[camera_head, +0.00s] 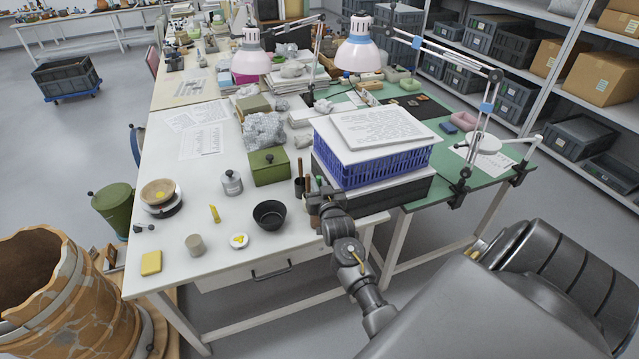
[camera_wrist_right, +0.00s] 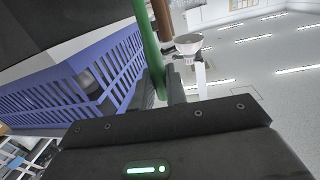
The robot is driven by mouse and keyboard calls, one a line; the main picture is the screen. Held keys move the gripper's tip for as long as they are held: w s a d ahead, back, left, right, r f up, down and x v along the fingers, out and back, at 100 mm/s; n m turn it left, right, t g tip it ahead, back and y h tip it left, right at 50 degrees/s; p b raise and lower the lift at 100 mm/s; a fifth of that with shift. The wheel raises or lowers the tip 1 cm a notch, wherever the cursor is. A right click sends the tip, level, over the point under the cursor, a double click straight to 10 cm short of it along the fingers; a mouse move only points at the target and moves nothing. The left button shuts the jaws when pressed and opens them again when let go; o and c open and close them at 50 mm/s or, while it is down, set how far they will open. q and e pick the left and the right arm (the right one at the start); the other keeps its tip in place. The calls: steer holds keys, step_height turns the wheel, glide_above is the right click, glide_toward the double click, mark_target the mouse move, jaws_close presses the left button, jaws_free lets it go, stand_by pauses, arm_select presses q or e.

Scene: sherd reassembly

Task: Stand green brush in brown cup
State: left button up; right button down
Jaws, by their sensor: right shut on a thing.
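My right gripper (camera_head: 318,197) is at the front edge of the white table, just left of the blue crate. In the right wrist view the green brush (camera_wrist_right: 147,42) shows as a green rod between the fingers (camera_wrist_right: 165,88), which are shut on it. A small dark cup (camera_head: 299,188) with a brown stick (camera_head: 300,169) stands left of the gripper; I cannot tell if this is the brown cup. A brown rod (camera_wrist_right: 162,18) shows beside the green one. My left gripper is out of view.
The blue crate (camera_head: 375,168), with papers on top, stands right of the gripper and also fills the left of the wrist view (camera_wrist_right: 85,75). A black bowl (camera_head: 270,214), green box (camera_head: 269,166) and grey jar (camera_head: 232,182) stand to the left.

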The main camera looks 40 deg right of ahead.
steer(key=shift+f+b, duration=1.1)
steer(key=shift+f, duration=0.8)
steer(key=c, duration=1.3)
jaws_free()
steer(key=shift+c, duration=0.2)
steer(key=b+v, duration=0.1)
steer(key=v, duration=1)
steer(key=shift+b, duration=0.35)
